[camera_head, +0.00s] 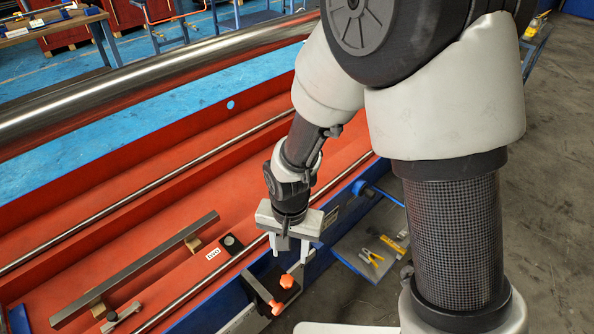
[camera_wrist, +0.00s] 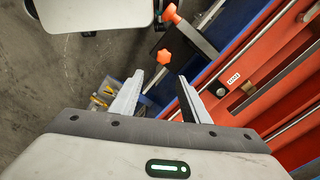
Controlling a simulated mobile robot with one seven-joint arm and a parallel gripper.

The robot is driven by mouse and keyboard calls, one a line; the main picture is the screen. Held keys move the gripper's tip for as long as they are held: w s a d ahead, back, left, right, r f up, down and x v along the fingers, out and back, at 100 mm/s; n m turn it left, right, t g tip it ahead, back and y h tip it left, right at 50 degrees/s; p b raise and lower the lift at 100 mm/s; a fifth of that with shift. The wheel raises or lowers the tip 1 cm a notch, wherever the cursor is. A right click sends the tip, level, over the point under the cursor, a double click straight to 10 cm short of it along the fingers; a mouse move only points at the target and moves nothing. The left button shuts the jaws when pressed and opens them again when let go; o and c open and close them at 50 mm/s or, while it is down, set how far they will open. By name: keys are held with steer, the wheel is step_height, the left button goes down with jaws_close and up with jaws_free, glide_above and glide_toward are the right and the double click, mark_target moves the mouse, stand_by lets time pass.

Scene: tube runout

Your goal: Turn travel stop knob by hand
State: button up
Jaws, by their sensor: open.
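Two orange knobs sit on the black stop block (camera_head: 262,283) at the edge of the red bed. The upper, star-shaped knob (camera_head: 286,281) also shows in the wrist view (camera_wrist: 163,57). The lower knob (camera_head: 277,308) also shows in the wrist view (camera_wrist: 171,13). I cannot tell which one is the travel stop knob. My gripper (camera_head: 290,256) is open and empty, with its fingers pointing down above the block. In the wrist view the upper knob appears just past my fingertips (camera_wrist: 160,76), in line with the gap. I see no contact with it.
The red bed (camera_head: 110,222) holds long steel rods and a dark flat bar (camera_head: 140,265). A small white label (camera_head: 213,254) lies near the block. A grey tray (camera_head: 368,246) with hand tools is on the right. A large steel tube (camera_head: 150,78) crosses behind. Grey floor is open at right.

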glide_above(287, 279)
step_height(287, 279, down, 5)
steer(key=shift+s+b, duration=0.1)
steer(key=shift+b, duration=0.35)
step_height(287, 279, down, 7)
steer(key=b, duration=0.5)
steer(key=shift+f, duration=0.2)
steer(key=c, duration=0.8)
